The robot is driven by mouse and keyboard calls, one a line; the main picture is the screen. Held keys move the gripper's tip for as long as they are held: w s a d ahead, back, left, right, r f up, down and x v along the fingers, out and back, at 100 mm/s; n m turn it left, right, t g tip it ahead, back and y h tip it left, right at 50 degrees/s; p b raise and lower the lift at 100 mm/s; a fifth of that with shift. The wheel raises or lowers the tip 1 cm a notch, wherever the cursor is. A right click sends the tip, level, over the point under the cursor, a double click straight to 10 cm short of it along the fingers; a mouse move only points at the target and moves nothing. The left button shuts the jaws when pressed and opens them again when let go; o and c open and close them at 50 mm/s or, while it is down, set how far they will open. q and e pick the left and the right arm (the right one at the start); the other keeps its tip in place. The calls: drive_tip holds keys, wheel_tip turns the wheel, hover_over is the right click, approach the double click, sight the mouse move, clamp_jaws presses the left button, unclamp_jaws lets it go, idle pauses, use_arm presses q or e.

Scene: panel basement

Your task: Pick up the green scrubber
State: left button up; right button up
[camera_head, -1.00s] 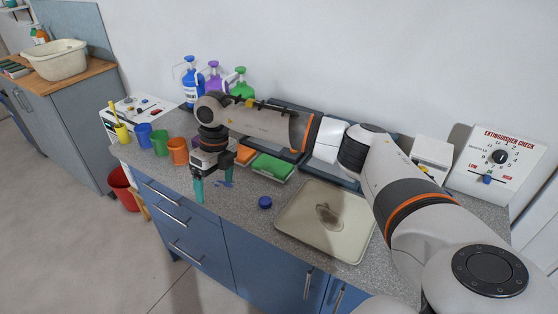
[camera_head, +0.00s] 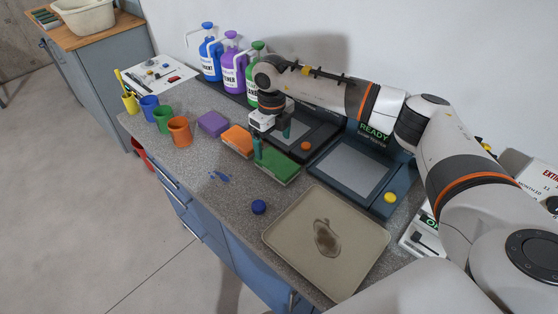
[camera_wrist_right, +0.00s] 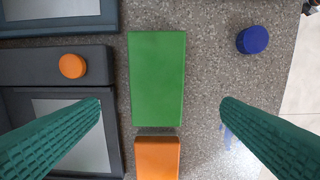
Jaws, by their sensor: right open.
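The green scrubber (camera_head: 280,166) is a flat rectangular block lying on the grey speckled counter. In the right wrist view the green scrubber (camera_wrist_right: 157,78) lies between the lines of the two fingers, with its long side running up the picture. My right gripper (camera_head: 272,143) points down above the scrubber's far left end, its teal fingers spread and empty. I cannot tell its exact height, but no finger clearly touches the block. My left gripper is not in view.
An orange block (camera_head: 238,140) and a purple block (camera_head: 213,124) lie to the left. A blue round cap (camera_head: 259,207) and a beige tray (camera_head: 285,254) are in front. Dark tester panels (camera_head: 352,172) stand behind, bottles (camera_head: 232,68) at the back, coloured cups (camera_head: 179,130) at left.

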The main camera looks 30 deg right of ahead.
sight(275, 160)
wheel_tip(275, 160, down, 2)
drive_tip(key=shift+f, duration=0.1)
drive_tip(key=shift+d+f+p, duration=0.25)
drive_tip(key=shift+f+p, duration=0.25)
drive_tip(key=shift+f, duration=0.15)
wheel_tip(275, 160, down, 4)
drive_tip(key=shift+a+r+p, duration=0.1)
drive_tip(key=shift+r+p, duration=0.15)
drive_tip(key=shift+p, duration=0.35)
drive_tip(key=shift+f, duration=0.4)
drive_tip(key=c, duration=1.1)
wheel_tip(275, 160, up, 9)
drive_tip(key=shift+r+b, duration=0.1)
drive_tip(key=shift+b, duration=1.05)
drive_tip(key=shift+r, duration=0.5)
